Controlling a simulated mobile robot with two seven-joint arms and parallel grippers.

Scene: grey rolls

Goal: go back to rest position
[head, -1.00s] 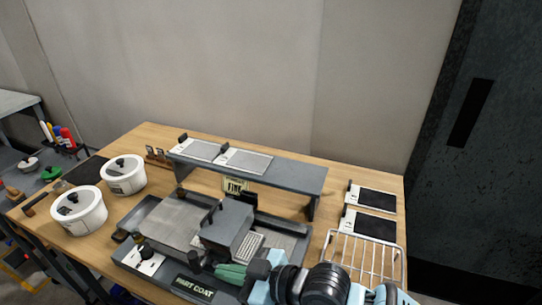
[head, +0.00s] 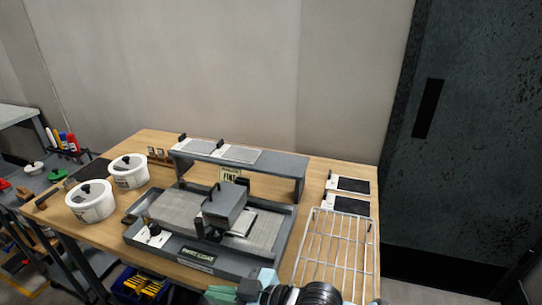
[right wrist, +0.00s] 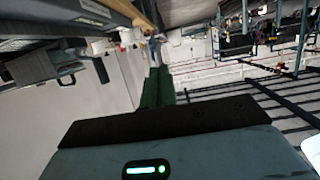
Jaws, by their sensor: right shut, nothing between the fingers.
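My right gripper (head: 222,294) shows at the bottom edge of the head view, its green fingers partly cut off by the frame. It is shut and empty, in front of the grey tray device (head: 270,262) on the wooden table. No contact with the device shows. In the right wrist view the green fingers (right wrist: 157,88) lie together with nothing between them. My left gripper is not in view.
The wooden table (head: 283,187) carries the tray device with a grey block (head: 224,205), a raised grey shelf (head: 290,160), two white lidded pots (head: 90,203) (head: 128,173) and a wire rack (head: 340,240). A blue bin (head: 140,287) is below. A dark door (head: 460,130) stands right.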

